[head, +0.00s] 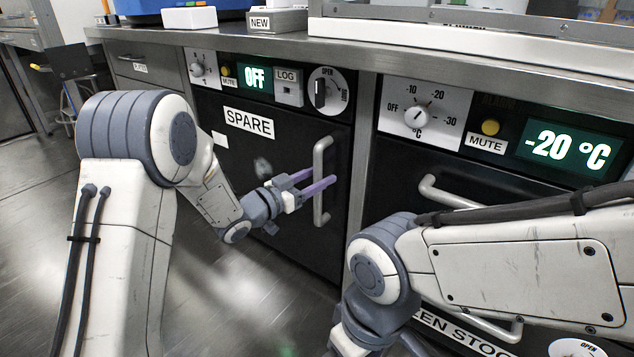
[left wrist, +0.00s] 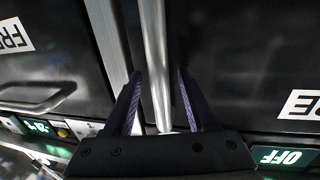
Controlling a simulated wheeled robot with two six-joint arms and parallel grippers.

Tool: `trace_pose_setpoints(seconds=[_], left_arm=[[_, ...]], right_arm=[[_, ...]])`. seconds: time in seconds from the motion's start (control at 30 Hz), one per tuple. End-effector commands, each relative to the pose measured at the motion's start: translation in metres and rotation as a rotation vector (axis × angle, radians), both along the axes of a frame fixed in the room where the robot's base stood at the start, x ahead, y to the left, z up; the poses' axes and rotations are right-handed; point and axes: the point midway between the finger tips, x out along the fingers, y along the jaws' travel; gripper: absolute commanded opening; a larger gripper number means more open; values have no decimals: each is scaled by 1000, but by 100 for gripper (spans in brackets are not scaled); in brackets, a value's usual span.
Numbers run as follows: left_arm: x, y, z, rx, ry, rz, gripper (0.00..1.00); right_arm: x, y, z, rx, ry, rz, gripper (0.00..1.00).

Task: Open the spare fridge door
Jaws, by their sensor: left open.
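The spare fridge door (head: 250,155) is a dark panel with a white SPARE label and appears shut. Its upright metal bar handle (head: 319,155) is on the door's right side. My left gripper (head: 322,177) is at the handle with its purple fingers open. In the left wrist view the handle (left wrist: 155,45) runs between the two spread fingers (left wrist: 158,75), with gaps on both sides. Above the door is a round dial (head: 325,92) marked OPEN, with an upright black grip. My right arm reaches in from the right; its gripper is out of sight.
A green OFF display (head: 255,77) and a LOG box (head: 289,88) sit above the spare door. A freezer with a -20 °C display (head: 568,150) and its own handle (head: 450,192) stands to the right. Floor (head: 235,300) in front of the spare door is clear.

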Motion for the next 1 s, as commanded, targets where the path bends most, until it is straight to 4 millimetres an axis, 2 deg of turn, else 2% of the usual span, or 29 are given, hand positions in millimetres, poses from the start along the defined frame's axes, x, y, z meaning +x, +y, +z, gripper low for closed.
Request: trace_pose_setpoints(seconds=[0.27,0.4,0.43,1.0], left_arm=[[1,-1,1,1,-1,0,57],[1,-1,1,1,-1,0,3],[1,-1,1,1,-1,0,0],[1,-1,0,1,-1,1,0]], right_arm=[[0,0,0,0,0,0,100],[0,0,0,0,0,0,100],[0,0,0,0,0,0,100],[0,0,0,0,0,0,100]])
